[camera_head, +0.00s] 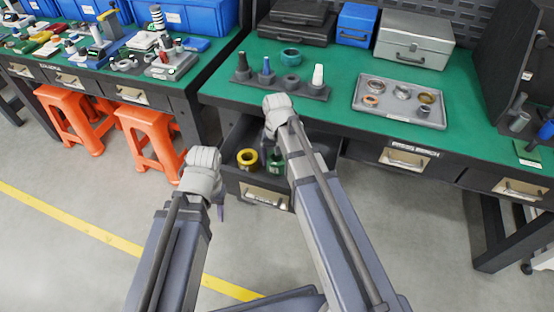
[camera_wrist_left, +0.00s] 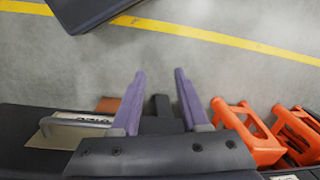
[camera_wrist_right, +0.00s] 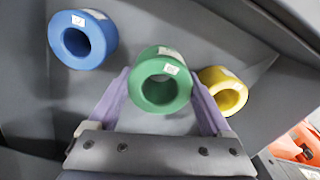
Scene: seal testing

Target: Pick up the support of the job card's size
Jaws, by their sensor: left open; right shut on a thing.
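Three ring-shaped supports are in the open drawer (camera_head: 232,182) under the green bench. In the right wrist view they are a blue support (camera_wrist_right: 82,39) at left, a green support (camera_wrist_right: 161,80) in the middle and a yellow support (camera_wrist_right: 222,91) at right. The yellow support (camera_head: 247,159) and part of the green support (camera_head: 277,166) also show in the head view; my right arm covers the rest. My right gripper (camera_wrist_right: 160,92) is shut on the green support. Labels on the supports are too small to read. My left gripper (camera_wrist_left: 159,76) is open and empty, left of the drawer.
The bench top (camera_head: 335,65) holds a rack of cones (camera_head: 280,86), a grey tray (camera_head: 400,102) with rings, and cases at the back. Orange stools (camera_head: 150,137) stand left of the drawer. The floor in front is clear. No readable job card shows.

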